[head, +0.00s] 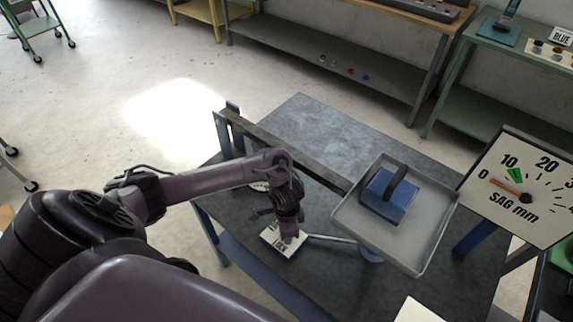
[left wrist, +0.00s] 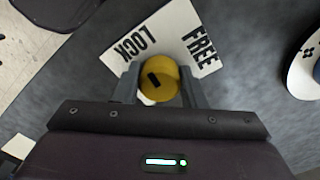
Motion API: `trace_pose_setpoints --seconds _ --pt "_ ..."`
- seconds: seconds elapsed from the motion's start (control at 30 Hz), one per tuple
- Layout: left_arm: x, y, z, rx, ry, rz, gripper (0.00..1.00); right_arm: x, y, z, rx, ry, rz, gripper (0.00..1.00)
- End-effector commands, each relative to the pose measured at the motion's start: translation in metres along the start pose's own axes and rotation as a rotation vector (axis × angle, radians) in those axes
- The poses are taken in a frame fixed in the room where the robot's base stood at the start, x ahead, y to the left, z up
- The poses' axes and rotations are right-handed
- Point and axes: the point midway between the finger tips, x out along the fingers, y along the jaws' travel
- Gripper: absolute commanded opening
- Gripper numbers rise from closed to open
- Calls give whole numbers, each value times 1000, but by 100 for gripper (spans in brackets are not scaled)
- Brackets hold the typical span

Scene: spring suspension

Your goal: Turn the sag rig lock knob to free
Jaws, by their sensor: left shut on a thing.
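The lock knob (left wrist: 160,80) is a round yellow knob with a short black mark, seen from above in the left wrist view. The mark slants, its upper end toward the LOCK side. A white label plate (left wrist: 172,32) beside it reads LOCK and FREE; it also shows in the head view (head: 275,240). My left gripper (left wrist: 160,88) is shut on the knob, one finger on each side. In the head view my left gripper (head: 287,225) points down at the plate and hides the knob. My right gripper is not in view.
A grey tray (head: 345,222) holding a blue weight (head: 388,195) with a dark handle stands right of my left gripper. A beam (head: 290,155) runs behind my wrist. The SAG mm dial (head: 520,190) at right has its orange needle near 0 and a green mark near 10.

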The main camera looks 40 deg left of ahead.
Motion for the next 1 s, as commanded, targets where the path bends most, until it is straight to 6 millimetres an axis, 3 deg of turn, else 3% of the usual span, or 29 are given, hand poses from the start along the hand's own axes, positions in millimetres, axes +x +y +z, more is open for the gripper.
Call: trace_pose_setpoints --seconds 0.47,1.0 --pt "-1 -3 0 419 -1 -3 15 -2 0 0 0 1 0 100" --pt "0 -5 -2 933 0 -4 15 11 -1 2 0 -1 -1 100"
